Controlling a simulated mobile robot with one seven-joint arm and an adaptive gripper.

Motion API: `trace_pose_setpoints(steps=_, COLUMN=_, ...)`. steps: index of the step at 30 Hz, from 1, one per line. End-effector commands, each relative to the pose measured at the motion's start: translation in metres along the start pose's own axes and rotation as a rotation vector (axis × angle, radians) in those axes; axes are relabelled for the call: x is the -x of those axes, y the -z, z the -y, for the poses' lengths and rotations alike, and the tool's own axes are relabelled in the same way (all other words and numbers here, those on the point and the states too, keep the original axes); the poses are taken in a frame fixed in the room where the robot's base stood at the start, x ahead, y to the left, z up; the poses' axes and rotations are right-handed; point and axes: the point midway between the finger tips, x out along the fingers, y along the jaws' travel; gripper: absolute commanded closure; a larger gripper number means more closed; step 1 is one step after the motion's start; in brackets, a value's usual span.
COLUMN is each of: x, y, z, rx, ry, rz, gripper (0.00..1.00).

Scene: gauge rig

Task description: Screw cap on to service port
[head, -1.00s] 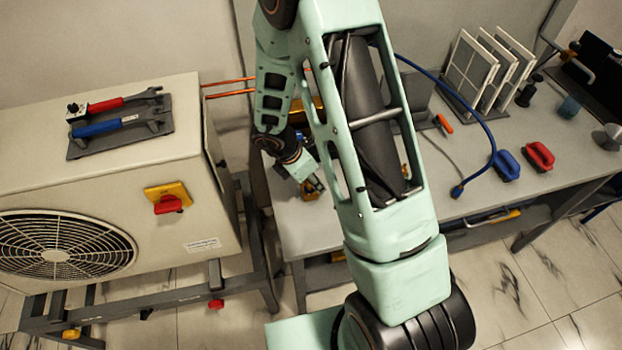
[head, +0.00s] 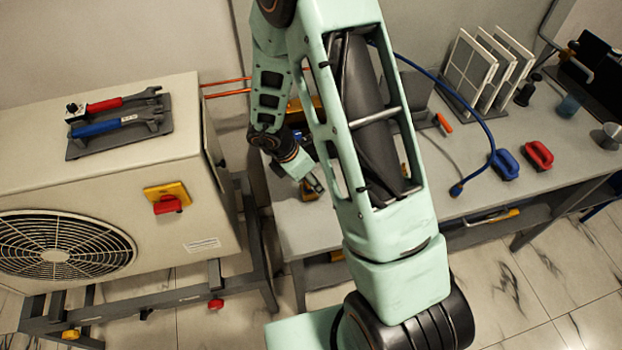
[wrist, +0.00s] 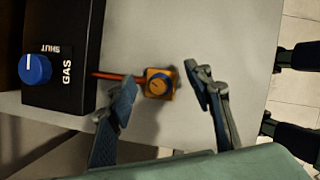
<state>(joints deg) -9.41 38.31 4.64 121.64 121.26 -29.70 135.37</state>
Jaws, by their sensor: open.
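In the wrist view, a small yellow-orange block (wrist: 150,94) sits at the end of a short copper pipe (wrist: 118,76). A round fitting with a blue ring and dark centre (wrist: 159,84) is on its top. I cannot tell whether this is the bare service port or a cap on it. My gripper (wrist: 160,78) is open, with one finger on each side of the block and visible gaps between. Nothing is held in it. In the head view, my gripper (head: 313,186) is low over the left end of the bench, partly hiding the block.
A black box (wrist: 66,50) marked GAS and SHUT, with a blue knob (wrist: 35,69), stands beside the block. The bench (head: 440,180) carries a blue hose (head: 470,120), blue (head: 506,165) and red (head: 539,155) handles. The fan unit (head: 100,180) stands left.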

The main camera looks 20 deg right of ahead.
Motion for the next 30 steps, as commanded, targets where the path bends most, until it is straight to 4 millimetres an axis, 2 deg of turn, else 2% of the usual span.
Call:
trace_pose_setpoints(steps=5, x=0.023, y=-0.001, z=-0.001, rx=-0.002, ry=-0.004, rz=0.0, gripper=0.53)
trace_pose_setpoints(steps=12, x=0.072, y=-0.001, z=-0.002, rx=-0.002, ry=-0.006, rz=0.001, gripper=0.53)
trace_pose_setpoints(steps=18, x=0.103, y=-0.001, z=-0.001, rx=-0.001, ry=-0.003, rz=0.002, gripper=0.53)
trace_pose_setpoints(steps=24, x=0.116, y=0.0, z=0.0, rx=0.0, ry=0.0, rz=0.001, gripper=0.53)
trace_pose_setpoints(steps=30, x=0.117, y=-0.001, z=-0.001, rx=0.006, ry=-0.003, rz=0.003, gripper=0.53)
